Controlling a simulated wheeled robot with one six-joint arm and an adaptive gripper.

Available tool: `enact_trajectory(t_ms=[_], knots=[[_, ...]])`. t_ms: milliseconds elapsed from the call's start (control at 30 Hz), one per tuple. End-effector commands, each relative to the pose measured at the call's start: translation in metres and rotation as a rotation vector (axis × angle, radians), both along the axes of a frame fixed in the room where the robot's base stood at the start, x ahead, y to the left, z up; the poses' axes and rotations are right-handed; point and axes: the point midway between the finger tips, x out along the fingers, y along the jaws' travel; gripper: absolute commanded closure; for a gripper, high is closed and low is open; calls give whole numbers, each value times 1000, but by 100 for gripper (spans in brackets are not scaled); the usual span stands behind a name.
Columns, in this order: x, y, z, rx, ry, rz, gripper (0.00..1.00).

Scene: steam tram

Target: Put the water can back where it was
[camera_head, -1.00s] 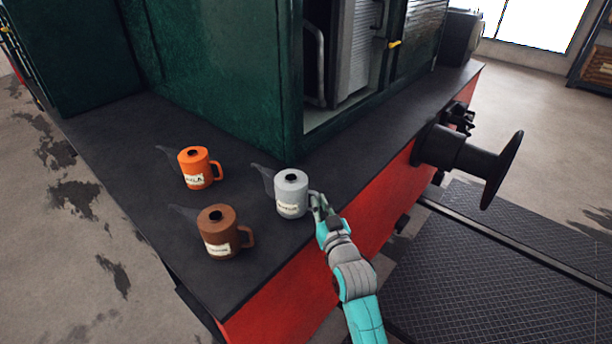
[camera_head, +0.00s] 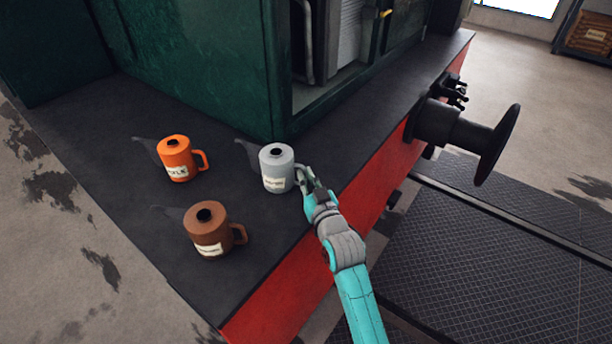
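An orange can (camera_head: 178,160) stands upright to the left, with a label that seems to read AXLE. A brown can (camera_head: 208,232) stands nearer the front, its label unreadable. Which is the water can is not clear from labels.
The green cab wall (camera_head: 185,60) rises close behind the cans. A black buffer (camera_head: 462,135) juts out from the red side beam to the right. The platform left of the cans and along its right-hand strip is clear.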

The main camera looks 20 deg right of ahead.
Motion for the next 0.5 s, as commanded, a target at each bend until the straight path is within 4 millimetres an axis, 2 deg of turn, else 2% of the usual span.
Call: enact_trajectory(t_ms=[33,100,500], knots=[[0,0,-1,0,0,0,82],[0,0,0,0,1,0,65],[-2,0,2,0,1,0,65]])
